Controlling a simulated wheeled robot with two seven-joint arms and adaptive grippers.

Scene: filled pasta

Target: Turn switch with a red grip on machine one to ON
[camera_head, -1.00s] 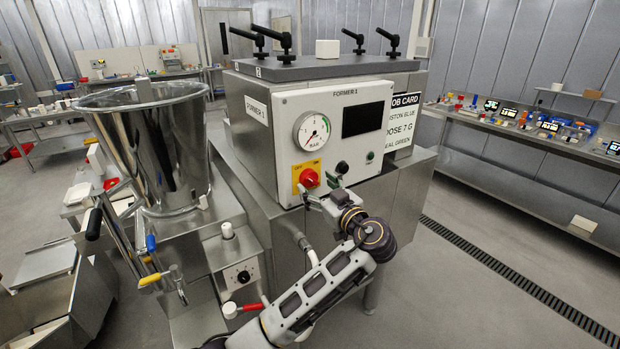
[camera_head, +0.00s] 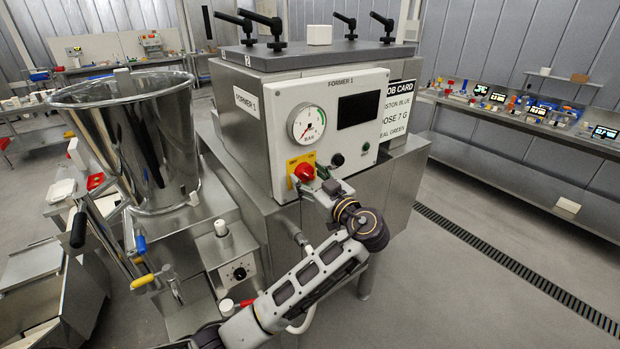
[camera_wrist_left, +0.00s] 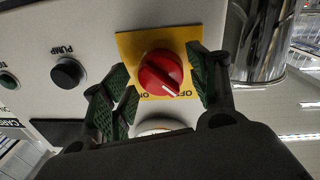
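The red switch grip (camera_head: 304,172) sits on a yellow plate (camera_head: 292,163) on the front panel of the machine labelled Former 1 (camera_head: 340,90). In the left wrist view the red grip (camera_wrist_left: 160,72) fills the middle, and its white line points down-right to the OFF lettering. The ON lettering lies down-left of it. My left gripper (camera_wrist_left: 158,90) is open, with one green-padded finger on each side of the grip and small gaps visible. In the head view the left gripper (camera_head: 312,190) is at the panel, just below the grip. My right gripper is out of view.
A pressure gauge (camera_head: 307,124) and a dark screen (camera_head: 358,110) are above the switch. A black PUMP button (camera_wrist_left: 67,73) and a green button (camera_wrist_left: 9,80) are beside it. A steel hopper (camera_head: 140,145) stands left of the machine.

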